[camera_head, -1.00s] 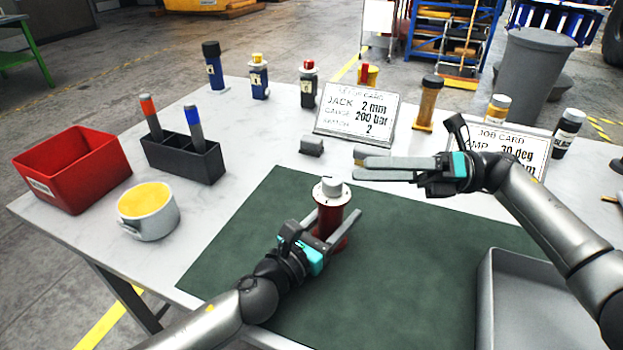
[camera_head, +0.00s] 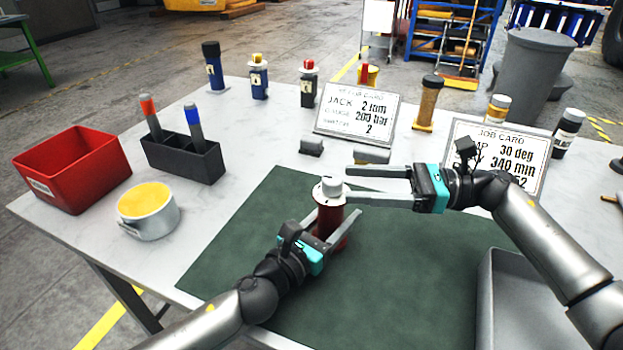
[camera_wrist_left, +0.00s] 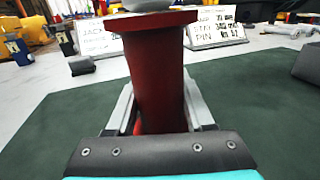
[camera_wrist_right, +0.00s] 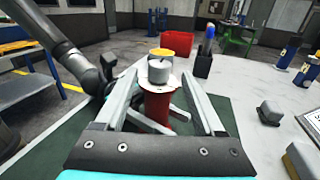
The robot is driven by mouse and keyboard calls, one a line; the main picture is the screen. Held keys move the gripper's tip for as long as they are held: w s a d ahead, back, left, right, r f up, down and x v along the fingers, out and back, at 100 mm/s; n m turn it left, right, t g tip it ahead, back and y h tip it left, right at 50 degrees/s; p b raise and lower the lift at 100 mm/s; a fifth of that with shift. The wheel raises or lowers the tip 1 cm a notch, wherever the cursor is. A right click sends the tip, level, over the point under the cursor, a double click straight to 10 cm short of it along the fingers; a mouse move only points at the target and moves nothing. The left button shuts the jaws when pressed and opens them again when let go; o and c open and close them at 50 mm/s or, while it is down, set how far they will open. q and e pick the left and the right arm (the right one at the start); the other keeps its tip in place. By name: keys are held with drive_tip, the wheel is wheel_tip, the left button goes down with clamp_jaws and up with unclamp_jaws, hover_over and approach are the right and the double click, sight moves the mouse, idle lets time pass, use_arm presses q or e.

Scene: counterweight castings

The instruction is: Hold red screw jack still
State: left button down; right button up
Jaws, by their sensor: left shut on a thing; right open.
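The red screw jack (camera_head: 332,216) stands upright on the green mat (camera_head: 420,270), with a pale round cap (camera_head: 331,187) on top. My left gripper (camera_head: 335,226) is shut on the jack's red body, one finger on each side; the left wrist view shows the body (camera_wrist_left: 158,85) between the fingers. My right gripper (camera_head: 348,184) is open at cap height, its fingers pointing left towards the cap. In the right wrist view the cap (camera_wrist_right: 160,70) lies between and beyond the spread fingers, with no contact that I can make out.
A grey tray (camera_head: 487,290) stands at the mat's right. A red bin (camera_head: 95,180), a dark marker holder (camera_head: 190,160) and a yellow-topped pot (camera_head: 150,222) stand left. Two cards (camera_head: 357,116) (camera_head: 515,150) and several bottles stand behind. The mat's front is clear.

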drive_tip(key=a, duration=0.8)
drive_tip(key=shift+a, duration=0.1)
clamp_jaws()
idle(0.4)
